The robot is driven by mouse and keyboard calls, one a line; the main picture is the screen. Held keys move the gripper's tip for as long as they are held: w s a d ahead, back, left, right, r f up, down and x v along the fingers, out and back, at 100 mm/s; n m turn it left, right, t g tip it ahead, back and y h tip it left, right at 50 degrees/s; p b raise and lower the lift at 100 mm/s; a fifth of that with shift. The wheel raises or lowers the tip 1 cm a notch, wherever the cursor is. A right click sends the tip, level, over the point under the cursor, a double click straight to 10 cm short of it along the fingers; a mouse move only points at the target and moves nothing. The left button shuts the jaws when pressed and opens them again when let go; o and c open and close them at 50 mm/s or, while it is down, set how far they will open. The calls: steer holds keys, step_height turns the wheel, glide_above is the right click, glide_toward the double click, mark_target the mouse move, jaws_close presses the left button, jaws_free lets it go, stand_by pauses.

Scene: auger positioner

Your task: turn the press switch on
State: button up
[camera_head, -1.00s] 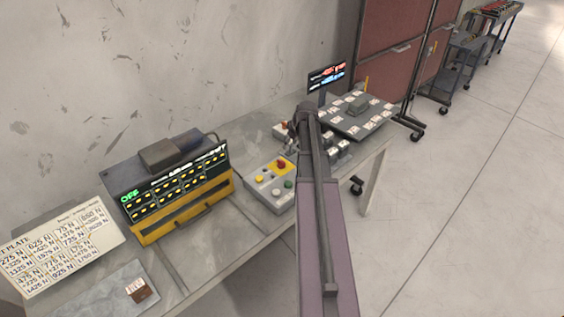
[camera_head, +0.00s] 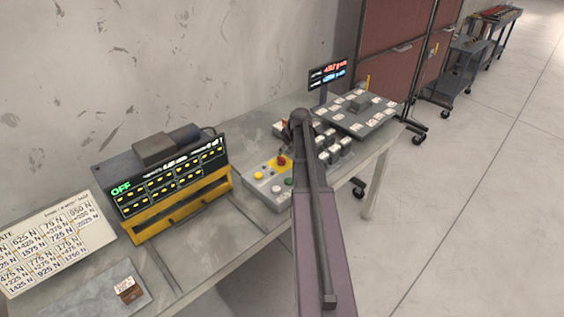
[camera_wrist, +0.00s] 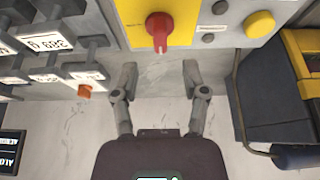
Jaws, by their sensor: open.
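The red rotary switch (camera_wrist: 158,30) sits on a yellow plate on the grey control box, at the top centre of the wrist view, its handle pointing down the picture. In the head view the red switch (camera_head: 282,160) shows just left of my arm. I cannot read any label naming it the press switch. My gripper (camera_wrist: 158,78) is open and empty, its two fingers spread below the switch in the wrist view and apart from it. In the head view the arm hides most of the gripper. The press display (camera_head: 175,178) on the bench reads OFF in green.
The control box (camera_head: 250,189) also carries a yellow button (camera_wrist: 260,23) and a green button (camera_head: 289,182). Labelled weights (camera_wrist: 48,42) stand beside it. A blue-and-yellow unit (camera_wrist: 262,85) is at right in the wrist view. A small screen (camera_head: 331,73) stands behind a tray (camera_head: 340,123).

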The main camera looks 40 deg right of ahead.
mark_target(282, 158)
steer(key=shift+b+x, duration=2.35)
steer(key=shift+x, duration=0.5)
jaws_close()
